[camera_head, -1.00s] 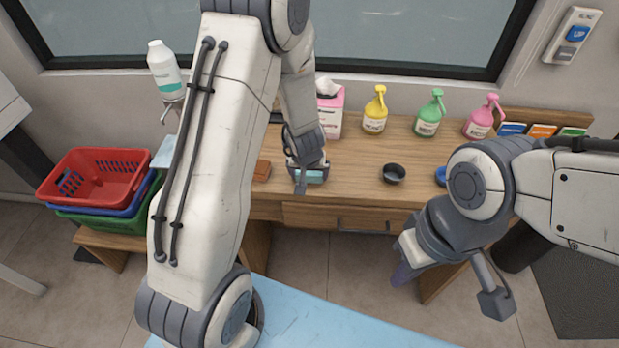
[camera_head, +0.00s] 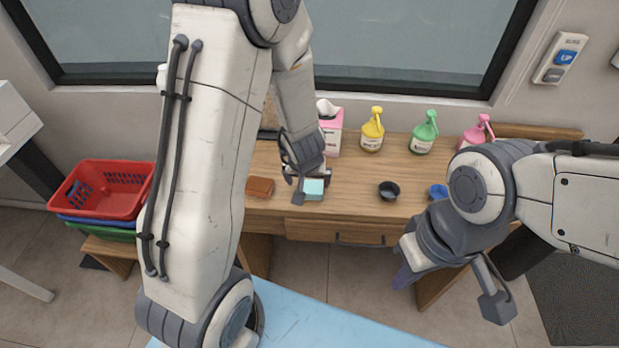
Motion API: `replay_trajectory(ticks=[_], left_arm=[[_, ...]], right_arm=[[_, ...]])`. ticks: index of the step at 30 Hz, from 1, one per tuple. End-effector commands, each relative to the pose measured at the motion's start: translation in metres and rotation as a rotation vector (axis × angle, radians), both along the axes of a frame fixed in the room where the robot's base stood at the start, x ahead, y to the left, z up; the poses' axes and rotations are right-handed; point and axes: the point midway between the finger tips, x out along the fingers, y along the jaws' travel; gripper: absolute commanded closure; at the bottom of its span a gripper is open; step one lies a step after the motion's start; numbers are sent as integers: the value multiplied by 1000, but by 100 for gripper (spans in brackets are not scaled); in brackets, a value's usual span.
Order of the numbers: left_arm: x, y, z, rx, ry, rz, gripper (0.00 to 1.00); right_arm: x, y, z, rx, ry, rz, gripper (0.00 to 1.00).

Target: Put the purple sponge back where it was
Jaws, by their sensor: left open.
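My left gripper (camera_head: 312,176) is low over the wooden counter, with its jaws open. A teal block, sponge-like (camera_head: 314,189), is at its fingertips near the counter's front edge; I cannot tell whether they touch. A dark purplish bit shows just right of it, too small to identify. My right gripper (camera_head: 403,277) hangs in front of the counter, pointing down and left. Its tip looks purple, but I cannot tell whether this is the purple sponge or a finger. No purple sponge shows clearly elsewhere. My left arm hides part of the counter.
A brown block (camera_head: 260,187) lies left of the teal one. A dark bowl (camera_head: 389,191) and a blue item (camera_head: 438,192) are to the right. A pink tissue box (camera_head: 331,130) and yellow (camera_head: 372,130), green (camera_head: 424,133) and pink (camera_head: 477,132) bottles stand behind. Stacked baskets (camera_head: 103,190) are left.

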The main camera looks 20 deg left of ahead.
Motion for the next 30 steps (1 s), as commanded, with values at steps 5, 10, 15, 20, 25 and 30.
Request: replay_trajectory(ticks=[5, 10, 15, 20, 25, 30], left_arm=[[-6, -4, 17, -4, -1, -8, 0], [-19, -67, 50, -102, -3, -180, 0], [-101, -160, 107, -214, 109, -551, 0], [-189, -170, 141, -145, 258, -805, 0], [-230, -149, 156, -33, 338, -910, 0], [-237, -143, 158, -4, 355, -922, 0]], right_arm=[[0, 0, 12, 0, 0, 2, 100], [0, 0, 12, 0, 0, 3, 100], [0, 0, 12, 0, 0, 3, 100], [0, 0, 12, 0, 0, 3, 100], [0, 0, 12, 0, 0, 3, 100], [0, 0, 12, 0, 0, 3, 100]])
